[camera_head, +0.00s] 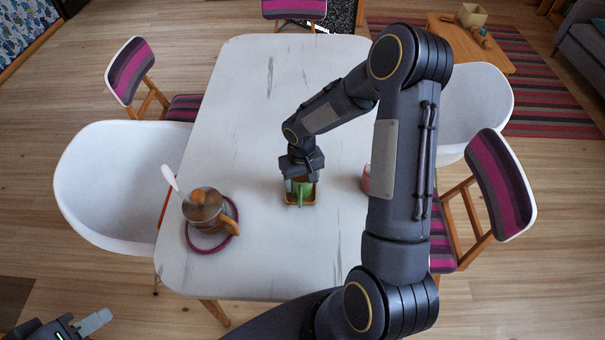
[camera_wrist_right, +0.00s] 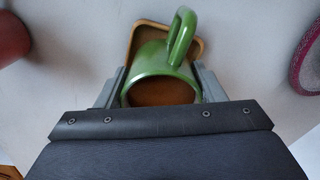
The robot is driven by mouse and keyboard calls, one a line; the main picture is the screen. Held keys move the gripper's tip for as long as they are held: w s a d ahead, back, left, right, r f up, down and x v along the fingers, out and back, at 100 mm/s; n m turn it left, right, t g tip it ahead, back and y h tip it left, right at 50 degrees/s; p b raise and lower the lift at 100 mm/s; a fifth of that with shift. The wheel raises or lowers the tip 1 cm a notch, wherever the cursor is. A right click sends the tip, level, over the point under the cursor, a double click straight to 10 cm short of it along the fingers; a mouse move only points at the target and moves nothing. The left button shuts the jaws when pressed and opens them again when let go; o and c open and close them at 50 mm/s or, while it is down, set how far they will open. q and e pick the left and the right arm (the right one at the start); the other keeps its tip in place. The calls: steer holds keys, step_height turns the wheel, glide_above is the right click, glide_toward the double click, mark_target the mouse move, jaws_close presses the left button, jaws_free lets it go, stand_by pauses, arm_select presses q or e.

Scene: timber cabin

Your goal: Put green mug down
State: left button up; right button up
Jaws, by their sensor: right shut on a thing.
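The green mug (camera_head: 301,188) is at the middle of the white table (camera_head: 270,110), at a small square wooden tray (camera_head: 300,205). My right gripper (camera_head: 301,180) is above it, pointing down. In the right wrist view the mug (camera_wrist_right: 164,72) sits between the two fingers of my right gripper (camera_wrist_right: 161,88), its handle towards the top. The wooden tray (camera_wrist_right: 148,30) shows behind and beneath the mug. I cannot tell whether the mug's base touches the tray. My left gripper (camera_head: 88,325) is at the lower left corner, off the table, and only partly shows.
A reddish cup (camera_head: 366,178) is to the right, partly behind my right arm. Chairs surround the table. The far part of the tabletop is clear.

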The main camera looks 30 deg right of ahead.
steer(key=shift+f, duration=0.15)
steer(key=shift+f, duration=0.1)
steer(key=o, duration=1.3)
steer(key=shift+c, duration=0.2)
